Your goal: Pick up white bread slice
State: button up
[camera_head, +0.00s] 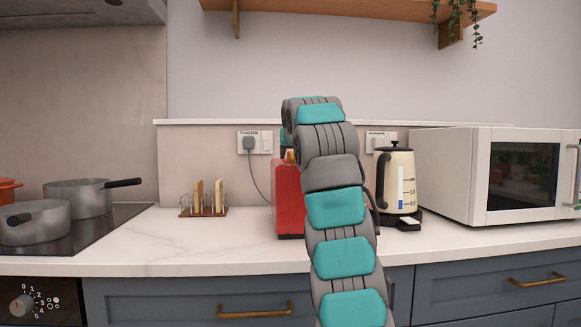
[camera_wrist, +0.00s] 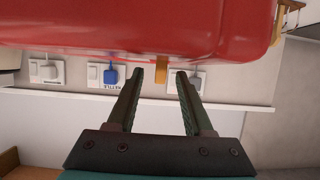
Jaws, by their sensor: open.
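Two upright bread slices stand in the wire rack on the counter in the head view: a tan left one (camera_head: 198,196) and a right one (camera_head: 219,196). A narrow tan piece (camera_head: 290,156), seemingly a bread slice, sticks out of the top of the red toaster (camera_head: 288,200). In the wrist view, which looks upside down, this tan piece (camera_wrist: 161,69) shows at the edge of the red toaster (camera_wrist: 140,28), between my open fingertips (camera_wrist: 160,76). I cannot tell whether the fingers are level with it. My arm hides the gripper in the head view. The gripper is empty.
The toast rack (camera_head: 203,212) stands left of the toaster. A cream kettle (camera_head: 398,180) and a white microwave (camera_head: 455,175) stand to the right. Pots (camera_head: 80,196) stand on the hob at left. The counter (camera_head: 150,245) is clear in front.

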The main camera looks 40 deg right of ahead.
jog(key=shift+w+d+f, duration=0.25)
jog(key=shift+w+f, duration=0.05)
jog(key=shift+w, duration=0.1)
jog(key=shift+c, duration=0.3)
jog(key=shift+r, duration=0.1)
grip_shut()
